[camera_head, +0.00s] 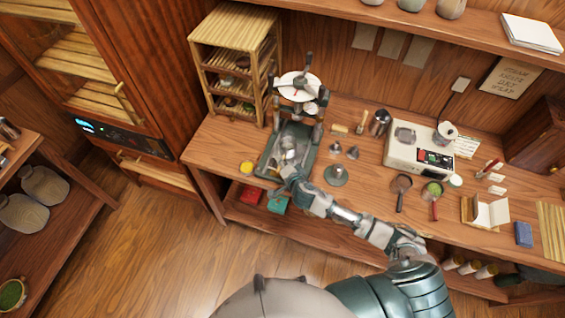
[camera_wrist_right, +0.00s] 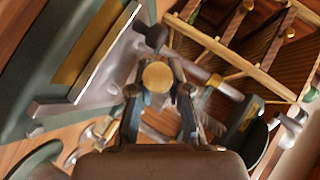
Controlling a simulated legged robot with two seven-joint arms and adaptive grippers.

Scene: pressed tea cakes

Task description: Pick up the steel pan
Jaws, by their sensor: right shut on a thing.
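A small round pan with a dark handle (camera_head: 402,183) lies on the bench, right of my right arm; I cannot tell if it is the steel pan. My right gripper (camera_head: 289,172) is at the front of the green press (camera_head: 268,158), well left of that pan. In the right wrist view my right gripper (camera_wrist_right: 158,104) has a round wooden knob (camera_wrist_right: 157,75) between its fingers and is shut on it. What the knob belongs to is mostly hidden. Shiny grey metal shows on the press bed beyond the gripper. My left gripper is out of view.
A white scale (camera_head: 420,158) stands at the back right, with a red-handled strainer (camera_head: 433,188) in front. A wooden rack (camera_head: 236,60) stands left of the press. A green round weight (camera_head: 336,175) is close to my right arm. A yellow dish (camera_head: 247,168) is at the press's left.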

